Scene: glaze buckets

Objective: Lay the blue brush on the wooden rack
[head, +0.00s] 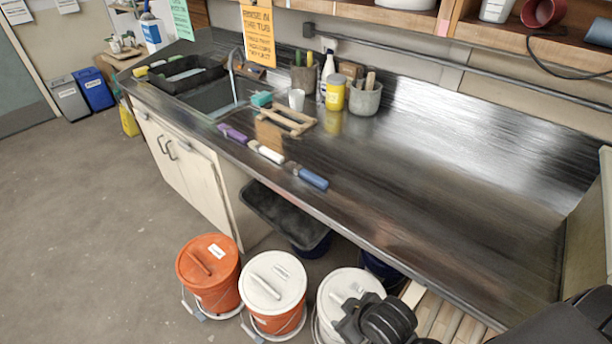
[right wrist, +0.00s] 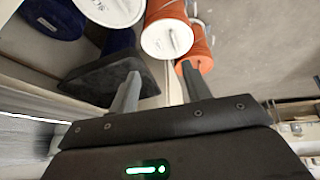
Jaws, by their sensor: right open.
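The blue brush (head: 312,178) lies on the steel counter near its front edge, at the right end of a row with a white brush (head: 266,152) and a purple brush (head: 232,133). The wooden rack (head: 296,127) lies flat on the counter behind the row. My right gripper (head: 352,318) is low at the bottom of the head view, in front of the counter and over a white bucket lid, well apart from the blue brush. In the right wrist view its two fingers (right wrist: 160,82) are spread with nothing between them. My left gripper is not in view.
Lidded buckets, one orange (head: 208,270) and one white-topped (head: 274,285), stand on the floor before the counter. A black tub (head: 285,220) sits below the counter's edge. A cup (head: 297,100), yellow jar (head: 335,92) and grey crock (head: 365,98) stand behind the rack. The counter's right side is clear.

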